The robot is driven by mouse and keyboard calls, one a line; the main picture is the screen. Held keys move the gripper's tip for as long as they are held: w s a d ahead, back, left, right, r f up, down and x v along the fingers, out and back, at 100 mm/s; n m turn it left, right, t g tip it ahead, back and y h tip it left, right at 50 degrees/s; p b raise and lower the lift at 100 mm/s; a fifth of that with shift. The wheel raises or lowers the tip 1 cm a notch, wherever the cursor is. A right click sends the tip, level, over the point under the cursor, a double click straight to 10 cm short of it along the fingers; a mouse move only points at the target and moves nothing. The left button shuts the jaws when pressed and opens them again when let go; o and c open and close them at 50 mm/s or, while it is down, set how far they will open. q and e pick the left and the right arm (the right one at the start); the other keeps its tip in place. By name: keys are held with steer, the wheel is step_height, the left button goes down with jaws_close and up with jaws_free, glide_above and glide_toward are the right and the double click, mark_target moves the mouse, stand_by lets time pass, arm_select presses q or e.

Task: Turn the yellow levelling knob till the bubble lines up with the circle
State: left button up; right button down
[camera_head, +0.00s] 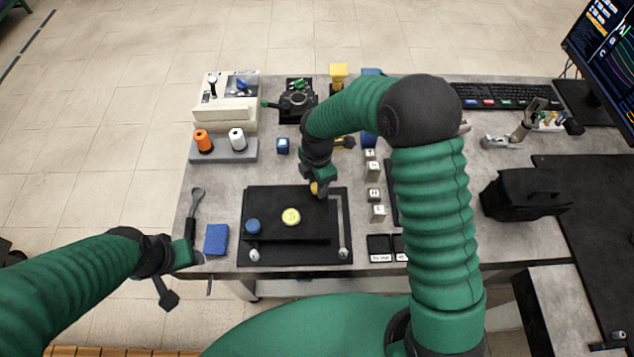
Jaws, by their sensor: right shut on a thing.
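A black levelling plate (288,231) lies on a black base near the table's front edge. On it sit a blue knob (253,226) at the left and a round yellow-green bubble level (291,216) at the middle. The yellow levelling knob (317,188) is at the plate's back right corner, partly hidden by my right gripper (317,183), which is shut on it from above. The bubble and its circle are too small to read. My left gripper (178,274) hangs off the table's front left edge, away from the plate; its jaw state is unclear.
A blue block (216,239) and a dark wrench-like tool (194,212) lie left of the plate.

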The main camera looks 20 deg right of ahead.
steer(key=m+p, duration=0.1)
steer(key=m, duration=0.2)
steer(key=shift+w+r+m, duration=0.1)
steer(key=shift+w+m, duration=0.05)
steer(key=shift+m, duration=0.15)
steer(key=m+p, duration=0.1)
steer(key=m, duration=0.2)
steer(key=shift+m, duration=0.4)
steer(key=m, duration=0.4)
steer(key=shift+p, duration=0.3)
steer(key=shift+m, duration=1.7)
steer(key=c, duration=1.4)
jaws_free()
steer(key=o, duration=0.4)
steer(key=shift+f, duration=0.2)
steer(key=shift+o, duration=0.2)
